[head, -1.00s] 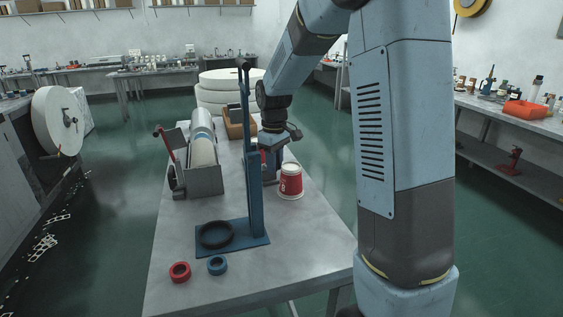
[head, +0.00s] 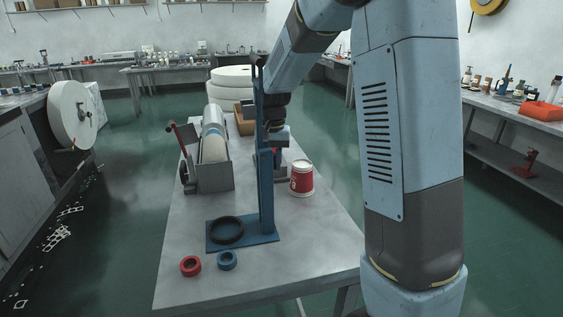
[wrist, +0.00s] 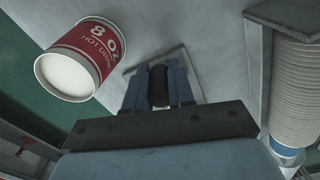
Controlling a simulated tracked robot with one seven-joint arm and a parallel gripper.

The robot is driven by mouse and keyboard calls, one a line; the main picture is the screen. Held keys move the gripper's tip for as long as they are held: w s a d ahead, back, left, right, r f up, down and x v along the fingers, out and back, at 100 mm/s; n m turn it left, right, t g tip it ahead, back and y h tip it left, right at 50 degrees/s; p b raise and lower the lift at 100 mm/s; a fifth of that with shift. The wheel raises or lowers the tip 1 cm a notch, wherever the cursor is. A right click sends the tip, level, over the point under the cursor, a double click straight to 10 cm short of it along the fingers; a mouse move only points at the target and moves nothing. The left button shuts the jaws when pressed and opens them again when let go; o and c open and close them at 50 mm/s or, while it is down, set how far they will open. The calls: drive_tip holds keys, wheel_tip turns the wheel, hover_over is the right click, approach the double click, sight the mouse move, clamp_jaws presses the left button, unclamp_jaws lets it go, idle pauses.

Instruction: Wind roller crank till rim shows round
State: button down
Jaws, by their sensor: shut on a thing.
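My gripper (wrist: 159,88) is shut on a dark round knob (wrist: 158,84) in the wrist view, with a blue finger on each side. The knob stands over a grey plate (wrist: 190,66), which looks like the crank station's base. In the head view the gripper (head: 277,146) is partly hidden behind a blue upright post (head: 265,190). A red and white paper cup (head: 302,178) stands upright just right of it, apart from the gripper. The cup also shows in the wrist view (wrist: 82,58), with its white end towards me. I cannot tell the rim's shape clearly.
A grey trough with a red lever (head: 208,172) stands on the table's left. The post's base holds a black ring (head: 227,231). A red ring (head: 190,266) and a blue ring (head: 227,260) lie in front. The table's front right (head: 310,250) is clear.

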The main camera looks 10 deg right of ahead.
drive_tip(key=m, duration=0.2)
drive_tip(key=w+a+m, duration=0.1)
drive_tip(key=m, duration=0.2)
drive_tip(key=shift+w+a+m, duration=0.25)
drive_tip(key=shift+m, duration=0.05)
drive_tip(key=m, duration=0.1)
drive_tip(key=w+m, duration=0.1)
drive_tip(key=m, duration=0.2)
drive_tip(key=shift+w+a, duration=0.2)
drive_tip(key=shift+a, duration=0.1)
drive_tip(key=shift+w+m, duration=0.2)
drive_tip(key=shift+m, duration=0.55)
drive_tip(key=shift+w+m, duration=0.2)
drive_tip(key=shift+m, duration=0.55)
drive_tip(key=c, duration=1)
unclamp_jaws()
drive_tip(key=shift+o, duration=0.2)
drive_tip(key=shift+r, duration=0.1)
